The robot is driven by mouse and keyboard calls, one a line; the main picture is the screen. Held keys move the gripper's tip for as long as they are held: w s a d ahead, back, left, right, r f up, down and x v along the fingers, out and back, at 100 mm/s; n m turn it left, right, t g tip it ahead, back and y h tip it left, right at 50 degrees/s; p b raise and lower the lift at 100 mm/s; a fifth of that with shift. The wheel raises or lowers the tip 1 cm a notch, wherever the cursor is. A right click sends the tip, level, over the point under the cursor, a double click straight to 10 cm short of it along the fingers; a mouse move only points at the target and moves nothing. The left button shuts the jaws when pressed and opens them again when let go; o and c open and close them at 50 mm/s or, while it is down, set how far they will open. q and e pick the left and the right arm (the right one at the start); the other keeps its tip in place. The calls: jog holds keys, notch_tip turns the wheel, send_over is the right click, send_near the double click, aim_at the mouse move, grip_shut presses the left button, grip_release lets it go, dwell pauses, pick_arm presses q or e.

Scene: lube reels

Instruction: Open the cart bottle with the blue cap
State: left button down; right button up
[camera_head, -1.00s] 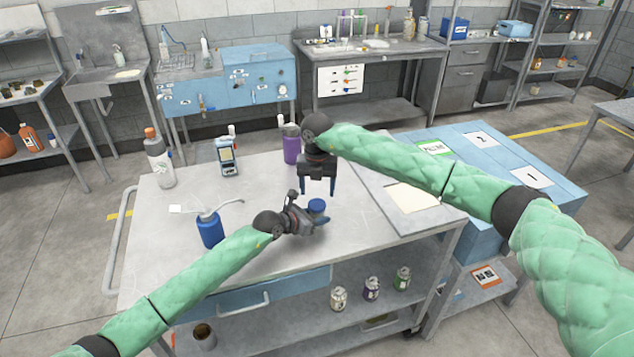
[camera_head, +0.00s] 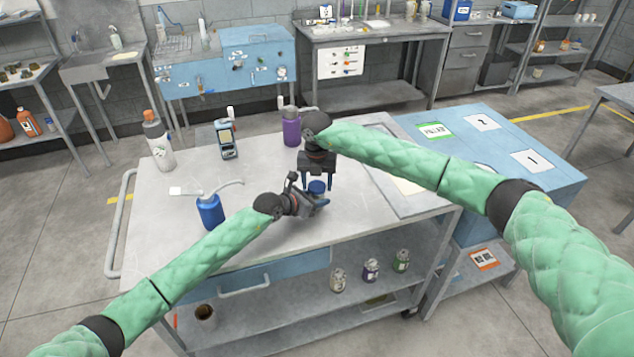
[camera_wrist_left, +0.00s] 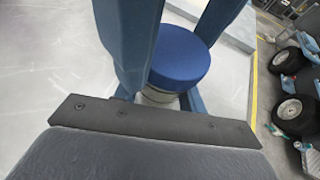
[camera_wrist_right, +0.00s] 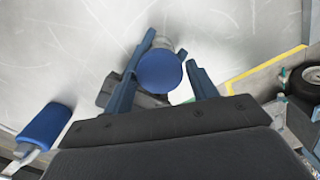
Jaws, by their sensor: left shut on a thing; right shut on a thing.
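The cart bottle's blue cap (camera_head: 317,187) is near the front right of the grey cart top (camera_head: 270,165). My left gripper (camera_head: 318,203) is shut on the bottle below the cap, and its fingers hide much of the body. The left wrist view shows the blue cap (camera_wrist_left: 182,58) on the pale bottle (camera_wrist_left: 160,97). My right gripper (camera_head: 318,186) comes from above, with its fingers on either side of the cap, shut on it. The right wrist view shows the cap (camera_wrist_right: 158,71) between the fingers. The cap appears seated on the bottle.
A blue bottle with a bent spout (camera_head: 210,211), a white bottle with an orange cap (camera_head: 158,140), a handheld meter (camera_head: 226,139) and a purple bottle (camera_head: 291,128) stand on the cart. Small cans (camera_head: 371,270) sit on the lower shelf.

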pick_arm(q)
jog(key=shift+a, duration=0.1)
pick_arm(e)
jog(key=shift+d+n, duration=0.1)
jog(key=shift+n, duration=1.3)
jog(key=o, duration=1)
jog(key=shift+o, duration=0.4)
pick_arm(q)
jog(key=shift+d, duration=0.2)
pick_arm(e)
jog(key=shift+s+a, duration=0.1)
jog(key=shift+a, duration=0.15)
jog(key=shift+r, duration=0.1)
